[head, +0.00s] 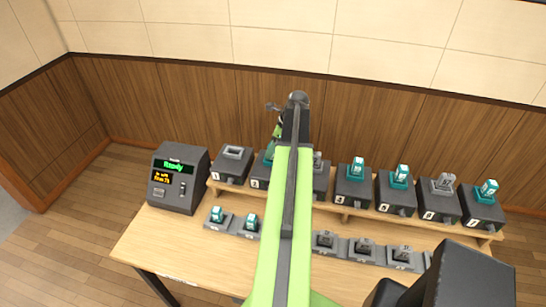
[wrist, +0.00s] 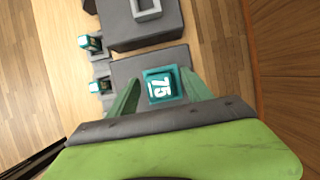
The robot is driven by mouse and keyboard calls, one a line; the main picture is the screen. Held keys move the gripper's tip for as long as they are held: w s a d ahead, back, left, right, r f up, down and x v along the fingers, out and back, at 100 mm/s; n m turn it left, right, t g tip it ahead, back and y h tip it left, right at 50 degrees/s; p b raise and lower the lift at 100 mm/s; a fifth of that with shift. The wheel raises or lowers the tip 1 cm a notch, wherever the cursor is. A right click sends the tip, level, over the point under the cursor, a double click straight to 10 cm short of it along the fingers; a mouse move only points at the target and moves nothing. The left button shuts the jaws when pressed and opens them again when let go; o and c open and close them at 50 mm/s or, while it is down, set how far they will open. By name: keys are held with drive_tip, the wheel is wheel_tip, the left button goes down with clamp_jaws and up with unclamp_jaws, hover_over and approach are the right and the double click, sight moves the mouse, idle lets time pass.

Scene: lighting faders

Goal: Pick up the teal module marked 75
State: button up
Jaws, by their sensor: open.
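The teal module marked 75 (wrist: 159,88) sits in the dark box in the wrist view, its white number facing the camera. In the head view only a sliver of teal shows beside my arm on box 2 (head: 259,172). My gripper (wrist: 160,80) is open, with one green finger on each side of the module. I cannot tell whether either finger touches it. In the head view my gripper (head: 277,131) is small and partly hidden by my arm.
Box 1 (head: 231,164) has an empty-looking grey socket. More boxes with teal and grey modules stand to the right on the raised shelf (head: 352,212). Small teal modules (head: 217,214) sit in the front row. A console (head: 176,178) reading "Ready" stands at the left.

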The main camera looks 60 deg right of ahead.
clamp_jaws()
idle(0.3)
wheel_tip(320, 180, up, 5)
drive_tip(key=p, duration=0.5)
drive_tip(key=s+d+r+p, duration=0.4)
drive_tip(key=s+r+p, duration=0.2)
drive_tip(key=s, duration=0.5)
